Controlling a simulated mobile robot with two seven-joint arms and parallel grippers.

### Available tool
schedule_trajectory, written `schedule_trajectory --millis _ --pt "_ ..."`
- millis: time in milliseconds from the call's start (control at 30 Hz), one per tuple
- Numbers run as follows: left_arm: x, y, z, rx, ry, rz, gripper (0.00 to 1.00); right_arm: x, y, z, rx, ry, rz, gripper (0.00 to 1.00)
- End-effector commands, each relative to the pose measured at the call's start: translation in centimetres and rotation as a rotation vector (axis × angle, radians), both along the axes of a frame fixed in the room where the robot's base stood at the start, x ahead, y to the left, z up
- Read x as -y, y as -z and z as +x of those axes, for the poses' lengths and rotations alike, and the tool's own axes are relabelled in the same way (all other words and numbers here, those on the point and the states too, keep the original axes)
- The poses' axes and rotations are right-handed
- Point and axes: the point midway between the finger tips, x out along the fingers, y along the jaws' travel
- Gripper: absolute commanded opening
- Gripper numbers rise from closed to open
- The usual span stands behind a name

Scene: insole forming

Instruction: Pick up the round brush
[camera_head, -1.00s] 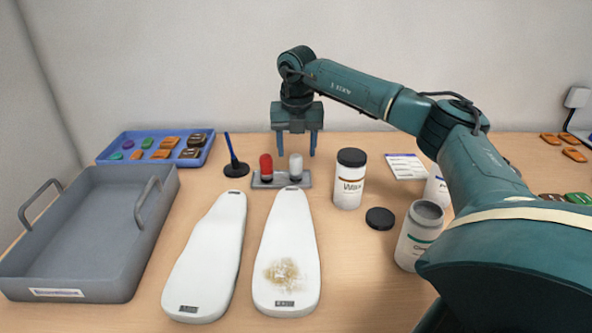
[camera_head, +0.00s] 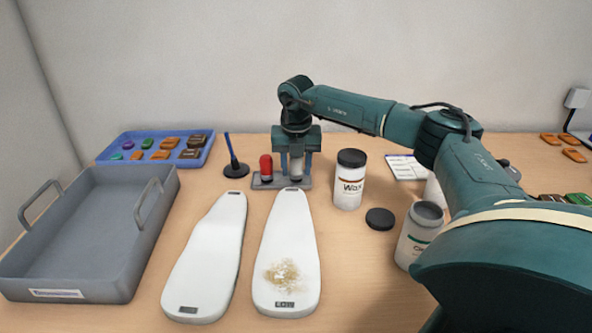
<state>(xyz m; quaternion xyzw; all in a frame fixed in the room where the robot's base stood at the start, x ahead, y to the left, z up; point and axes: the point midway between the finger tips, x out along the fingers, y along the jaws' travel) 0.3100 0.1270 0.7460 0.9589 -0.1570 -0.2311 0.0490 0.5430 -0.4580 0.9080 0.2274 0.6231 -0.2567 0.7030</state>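A small grey holder (camera_head: 263,185) on the table carries a red-topped tool (camera_head: 266,167) and a grey-topped tool (camera_head: 296,168), both upright. Which one is the round brush cannot be told for sure from their tops. My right gripper (camera_head: 296,174) points straight down over the grey-topped tool, with one finger on each side of it. The fingers are open, and small gaps seem to remain beside the tool. The gripper body hides the space just above it. My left gripper is not in view.
A thin blue tool (camera_head: 232,152) stands in a black base left of the holder. A wax jar (camera_head: 350,181) stands close on the right. Two white insole forms (camera_head: 207,262) lie in front, the right one stained. A grey tray (camera_head: 70,262) is at left.

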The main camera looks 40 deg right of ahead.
Motion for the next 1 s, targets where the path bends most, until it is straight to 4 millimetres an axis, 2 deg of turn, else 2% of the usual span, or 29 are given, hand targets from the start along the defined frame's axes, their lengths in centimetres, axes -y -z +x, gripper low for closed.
schedule_trajectory --millis 33,400,667,767,1000 --pt "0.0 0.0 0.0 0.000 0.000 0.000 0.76 0.0 0.0 0.0 0.000 0.000 0.000 0.36" --pt "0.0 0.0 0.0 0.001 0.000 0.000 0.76 0.0 -0.1 0.0 0.001 0.000 0.000 0.07" --pt "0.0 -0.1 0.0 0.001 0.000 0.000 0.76 0.0 -0.5 0.1 0.003 0.000 0.000 0.07" --pt "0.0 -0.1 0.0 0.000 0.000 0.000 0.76 0.0 -1.7 0.1 0.004 0.001 0.000 0.07" --pt "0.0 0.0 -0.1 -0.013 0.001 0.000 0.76 0.0 -6.6 0.1 0.006 0.001 0.001 0.07"
